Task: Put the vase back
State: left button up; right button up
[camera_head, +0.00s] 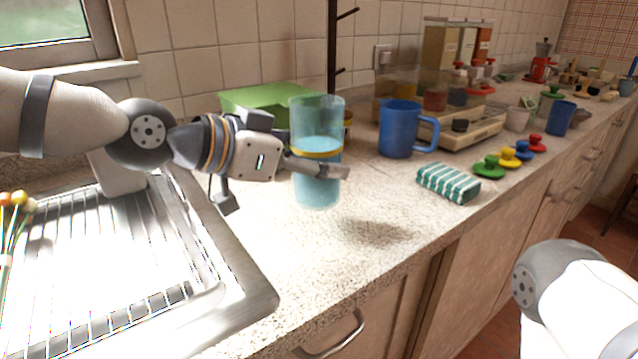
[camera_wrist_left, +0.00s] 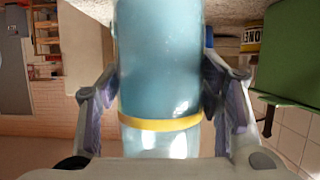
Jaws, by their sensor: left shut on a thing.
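The vase (camera_head: 317,195) is a clear blue-tinted cylinder with a yellow band around its middle. My left gripper (camera_head: 318,168) is shut on it near the band and holds it roughly upright over the counter. A shadow lies on the counter to the right of and below the vase, so it appears raised. In the left wrist view the vase (camera_wrist_left: 160,75) fills the middle, with a finger on each side of it. The gripper hides part of the vase. The right gripper is out of view; only part of my right arm shows at the lower right.
The steel sink drainer (camera_head: 105,255) is at the left. A green box (camera_head: 262,97) stands behind the vase. A blue mug (camera_head: 398,130), a striped green packet (camera_head: 448,183) and several coloured knobbed pieces (camera_head: 490,167) are to the right. The counter (camera_head: 365,265) in front is clear.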

pick_arm(q)
jog(key=shift+w+d+f, duration=0.15)
jog(key=shift+w+f, duration=0.05)
jog(key=shift+w, duration=0.05)
jog(key=shift+w+d+f, duration=0.1)
jog(key=shift+w+f, duration=0.05)
jog(key=shift+f, duration=1.5)
jog(key=shift+f, duration=0.2)
jog(key=o, duration=1.4)
